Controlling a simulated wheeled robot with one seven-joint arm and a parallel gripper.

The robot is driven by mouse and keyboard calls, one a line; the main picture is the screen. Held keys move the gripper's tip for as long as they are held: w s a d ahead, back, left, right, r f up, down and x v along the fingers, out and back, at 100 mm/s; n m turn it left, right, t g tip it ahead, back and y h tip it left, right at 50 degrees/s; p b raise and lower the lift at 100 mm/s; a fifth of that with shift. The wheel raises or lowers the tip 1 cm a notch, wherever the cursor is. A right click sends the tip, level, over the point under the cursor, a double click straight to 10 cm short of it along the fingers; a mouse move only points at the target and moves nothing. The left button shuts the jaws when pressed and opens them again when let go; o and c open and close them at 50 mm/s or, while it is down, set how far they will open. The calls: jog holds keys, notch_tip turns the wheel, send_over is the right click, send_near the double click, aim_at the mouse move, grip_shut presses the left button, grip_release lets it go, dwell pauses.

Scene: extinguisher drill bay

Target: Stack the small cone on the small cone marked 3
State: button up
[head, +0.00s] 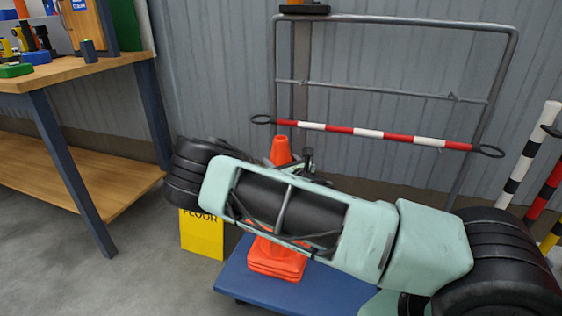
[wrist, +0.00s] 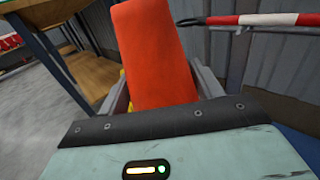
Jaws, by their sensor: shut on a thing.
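My gripper (wrist: 160,92) is shut on an orange cone (wrist: 152,50), which stands roughly upright between the two grey fingers in the wrist view. In the head view an orange cone top (head: 281,150) shows above my arm. Below my arm, layered orange cone bases (head: 275,262) rest on a blue platform (head: 335,292). My arm hides the middle, so I cannot tell whether the held cone touches the cones below or is apart from them. No number 3 is visible on any cone. In the head view my gripper is mostly hidden behind my arm.
A yellow floor sign (head: 201,235) stands left of the platform. A wooden workbench (head: 75,72) is at the left. A grey rail frame (head: 395,92) with a red-and-white bar (head: 368,133) stands behind. Striped posts (head: 528,155) are at the right. Grey floor is clear at front left.

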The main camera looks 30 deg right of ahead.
dwell(0.3)
notch_tip(320, 180, down, 14)
jog(key=b, duration=1)
jog(key=shift+r, duration=0.25)
jog(key=o, duration=1.8)
jog(key=shift+c, duration=0.2)
jog(key=s+a+p, duration=0.1)
jog(key=s+p, duration=0.3)
jog(key=s, duration=1.3)
jog(key=shift+s+a, duration=0.15)
jog(key=shift+a, duration=0.2)
